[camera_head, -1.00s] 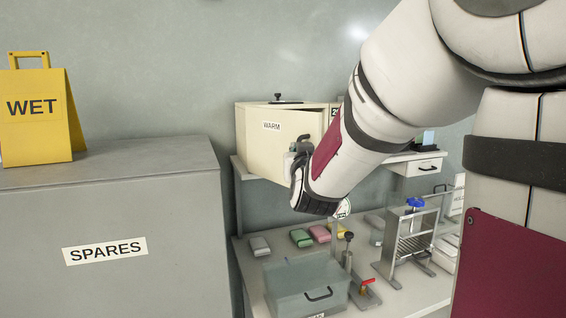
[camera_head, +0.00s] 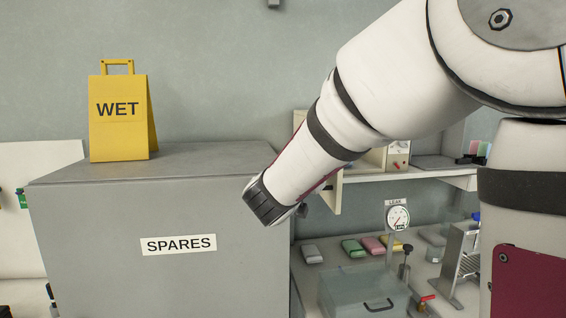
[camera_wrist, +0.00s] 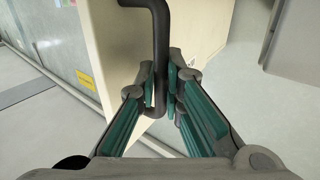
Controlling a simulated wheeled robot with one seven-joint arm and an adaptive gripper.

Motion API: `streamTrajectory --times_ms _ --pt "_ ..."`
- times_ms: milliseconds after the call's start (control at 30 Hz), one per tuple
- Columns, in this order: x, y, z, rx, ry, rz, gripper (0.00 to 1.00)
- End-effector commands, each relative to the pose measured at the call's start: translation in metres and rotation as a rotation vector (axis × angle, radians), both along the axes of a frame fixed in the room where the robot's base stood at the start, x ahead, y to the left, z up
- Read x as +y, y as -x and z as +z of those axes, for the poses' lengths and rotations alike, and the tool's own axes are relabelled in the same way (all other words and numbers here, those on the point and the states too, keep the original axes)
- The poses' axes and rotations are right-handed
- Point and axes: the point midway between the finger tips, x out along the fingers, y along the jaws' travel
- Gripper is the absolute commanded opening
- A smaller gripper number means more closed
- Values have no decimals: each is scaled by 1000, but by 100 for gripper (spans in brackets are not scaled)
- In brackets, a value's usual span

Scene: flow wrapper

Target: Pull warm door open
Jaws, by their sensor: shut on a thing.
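The cream warm door shows in the head view as a narrow panel (camera_head: 338,192) standing out from the shelf, mostly hidden behind my arm. Its WARM label is not visible now. In the wrist view the cream door panel (camera_wrist: 112,45) lies behind a black bar handle (camera_wrist: 160,35). My gripper (camera_wrist: 161,85) has its fingers on both sides of the lower part of this handle and is shut on it. In the head view my wrist hides most of the fingers, beside the right edge of the SPARES cabinet.
The grey SPARES cabinet (camera_head: 110,220) stands at left, with a yellow WET sign (camera_head: 120,125) on top. A bench below right holds a clear bin (camera_head: 350,290), a gauge (camera_head: 397,218), several coloured blocks and a metal rack (camera_head: 458,255). A shelf (camera_head: 430,172) runs above.

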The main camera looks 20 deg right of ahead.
Motion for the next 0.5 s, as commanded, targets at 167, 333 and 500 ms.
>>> streamTrajectory --times_ms 167,333,500 --pt "5 -3 2 -3 4 2 0" --pt "5 -3 3 -4 4 2 0" --pt "5 -3 3 -5 5 2 0"
